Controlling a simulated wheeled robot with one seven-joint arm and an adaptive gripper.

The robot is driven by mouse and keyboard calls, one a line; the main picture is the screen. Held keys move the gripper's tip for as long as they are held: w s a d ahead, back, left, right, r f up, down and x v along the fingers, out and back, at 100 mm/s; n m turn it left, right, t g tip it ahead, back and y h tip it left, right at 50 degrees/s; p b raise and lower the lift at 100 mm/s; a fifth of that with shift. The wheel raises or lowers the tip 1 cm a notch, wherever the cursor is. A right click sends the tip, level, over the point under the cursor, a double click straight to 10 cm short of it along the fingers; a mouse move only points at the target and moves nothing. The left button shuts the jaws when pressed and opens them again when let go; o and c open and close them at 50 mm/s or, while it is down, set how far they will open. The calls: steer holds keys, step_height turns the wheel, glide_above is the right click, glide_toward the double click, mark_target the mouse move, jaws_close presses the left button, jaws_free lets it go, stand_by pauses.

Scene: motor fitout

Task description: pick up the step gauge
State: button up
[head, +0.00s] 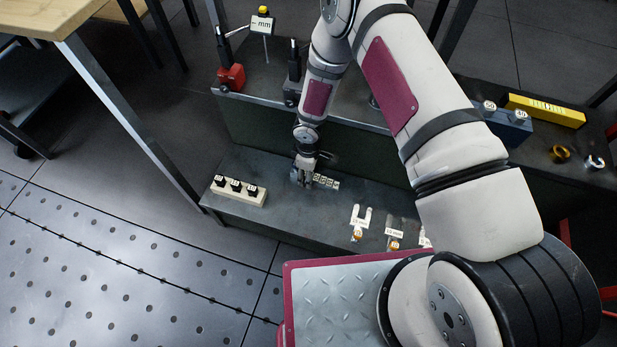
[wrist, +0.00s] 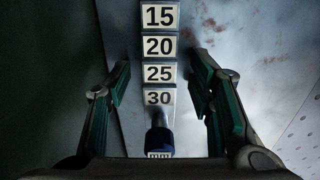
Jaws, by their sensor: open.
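The step gauge (wrist: 159,46) is a row of small pale blocks marked 15, 20, 25 and 30, with a dark blue knob-like part at its near end. In the head view the step gauge (head: 326,181) lies on the lower bench shelf. My gripper (wrist: 160,88) is open, with one finger on each side of the gauge near the 25 and 30 blocks. A gap shows between each finger and the gauge. In the head view my gripper (head: 304,174) points down at the left end of the gauge and hides part of it.
A cream block with several dark-topped pieces (head: 239,190) stands left on the same grey shelf (head: 285,215). White fork-shaped gauges (head: 360,222) lie to the right. A red-based stand (head: 231,75) and a yellow case (head: 545,110) are on the upper level.

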jaws_close()
stand_by(0.4)
